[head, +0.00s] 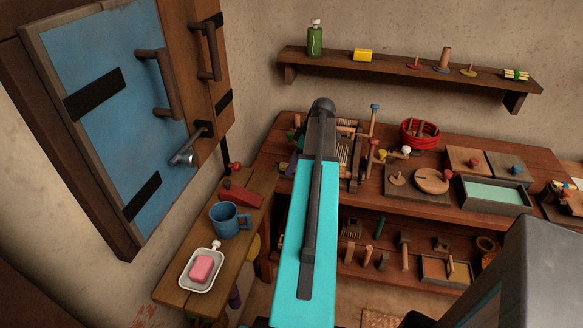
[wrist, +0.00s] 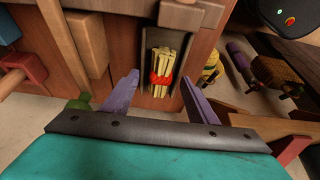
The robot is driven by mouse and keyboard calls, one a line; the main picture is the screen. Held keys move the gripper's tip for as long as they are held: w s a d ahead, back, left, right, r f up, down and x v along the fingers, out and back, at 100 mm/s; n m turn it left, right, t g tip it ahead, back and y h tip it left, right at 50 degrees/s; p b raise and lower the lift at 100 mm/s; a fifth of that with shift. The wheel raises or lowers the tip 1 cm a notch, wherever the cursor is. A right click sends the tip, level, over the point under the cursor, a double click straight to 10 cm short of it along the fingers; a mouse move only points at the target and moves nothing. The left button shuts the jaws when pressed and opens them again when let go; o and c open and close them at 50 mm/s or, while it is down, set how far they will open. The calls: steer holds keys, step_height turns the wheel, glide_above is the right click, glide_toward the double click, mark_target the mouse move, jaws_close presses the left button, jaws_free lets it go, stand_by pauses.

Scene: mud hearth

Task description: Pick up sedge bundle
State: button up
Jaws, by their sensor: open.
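A bundle of pale yellow stalks with a red tie (wrist: 161,75) shows in the wrist view, lying in a narrow dark holder (wrist: 180,27); I take it to be the sedge bundle. My gripper (wrist: 159,79) is open, with one purple finger to each side of the bundle in the picture. The fingers look nearer to the camera than the bundle, and I see no contact. In the head view my arm hides this spot. Another pale bundle, with a green tie (head: 515,74), lies on the wall shelf in the head view.
The wooden workbench (head: 520,150) carries a red bowl (head: 419,134), a tray with a pale green inside (head: 494,196) and several pegs. A side bench (head: 180,270) holds a blue mug (head: 229,219) and pink soap (head: 202,268). Wooden blocks (wrist: 85,45) stand left of the holder.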

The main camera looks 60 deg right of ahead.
steer(key=shift+c, duration=0.3)
steer(key=c, duration=1.1)
steer(key=shift+o, duration=0.2)
steer(key=shift+r, duration=0.1)
steer(key=shift+r+b, duration=0.65)
steer(key=shift+r, duration=1.05)
steer(key=s+a+r+b, duration=0.1)
steer(key=s+a+b, duration=0.1)
steer(key=s, duration=1.3)
steer(key=shift+s+a+r+b, duration=0.2)
steer(key=shift+s+a+b, duration=0.2)
steer(key=shift+a, duration=0.4)
steer(key=shift+w, duration=0.1)
